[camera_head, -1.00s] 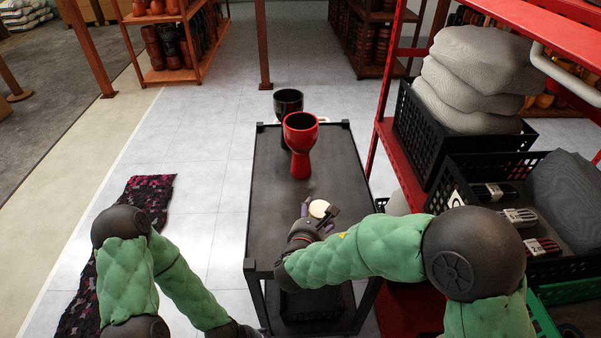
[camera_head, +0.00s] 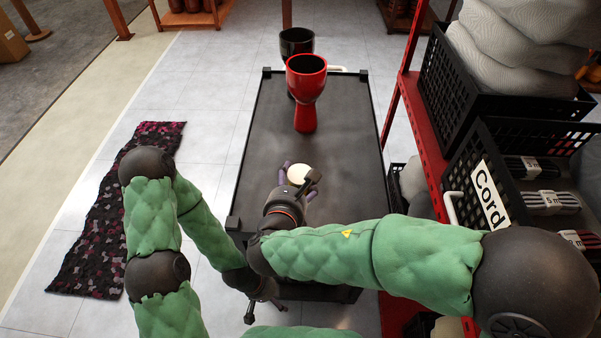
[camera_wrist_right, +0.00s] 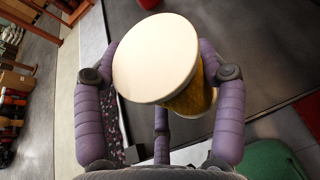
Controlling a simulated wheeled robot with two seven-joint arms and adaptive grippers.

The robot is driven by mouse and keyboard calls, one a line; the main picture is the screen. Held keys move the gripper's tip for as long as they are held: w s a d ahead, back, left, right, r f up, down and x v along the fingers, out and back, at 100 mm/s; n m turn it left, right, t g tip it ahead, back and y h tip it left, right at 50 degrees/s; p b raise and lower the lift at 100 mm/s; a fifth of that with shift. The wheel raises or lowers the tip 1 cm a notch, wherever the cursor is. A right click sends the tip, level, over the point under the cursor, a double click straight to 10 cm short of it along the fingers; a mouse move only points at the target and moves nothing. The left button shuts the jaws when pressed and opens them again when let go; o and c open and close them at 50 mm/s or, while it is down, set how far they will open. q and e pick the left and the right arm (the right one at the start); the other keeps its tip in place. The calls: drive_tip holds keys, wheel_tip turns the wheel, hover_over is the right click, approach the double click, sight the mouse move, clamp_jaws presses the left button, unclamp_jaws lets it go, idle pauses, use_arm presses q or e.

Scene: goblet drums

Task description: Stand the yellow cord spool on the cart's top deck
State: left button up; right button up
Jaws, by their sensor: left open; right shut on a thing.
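The cord spool (camera_wrist_right: 160,60) has round white ends and yellow cord wound between them. My right gripper (camera_head: 297,178) is shut on it, with purple fingers on both sides in the right wrist view. In the head view the spool's white end (camera_head: 299,174) faces up over the near half of the cart's black top deck (camera_head: 262,130). The yellow cord is hidden there, and I cannot tell whether the spool touches the deck. My left gripper (camera_head: 264,303) is open and empty, low by the cart's near end.
A red goblet drum (camera_head: 306,95) stands on the deck's far part, with a black drum (camera_head: 296,42) behind it. A red shelf rack with black crates (camera_head: 460,90) stands close on the right. A patterned rug (camera_head: 100,230) lies on the floor at left. The deck's middle is clear.

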drive_tip(key=w+f+b, duration=0.1)
drive_tip(key=w+f, duration=0.1)
drive_tip(key=w, duration=0.1)
drive_tip(key=w+f+b, duration=0.1)
drive_tip(key=w+f, duration=0.2)
drive_tip(key=w+f+b, duration=0.2)
drive_tip(key=w, duration=0.1)
drive_tip(key=shift+f, duration=0.35)
drive_tip(key=shift+w+f+b, duration=0.2)
drive_tip(key=shift+f+b, duration=0.5)
drive_tip(key=shift+f, duration=0.9)
drive_tip(key=o, duration=1.3)
drive_tip(key=shift+f, duration=0.1)
drive_tip(key=shift+c, duration=0.2)
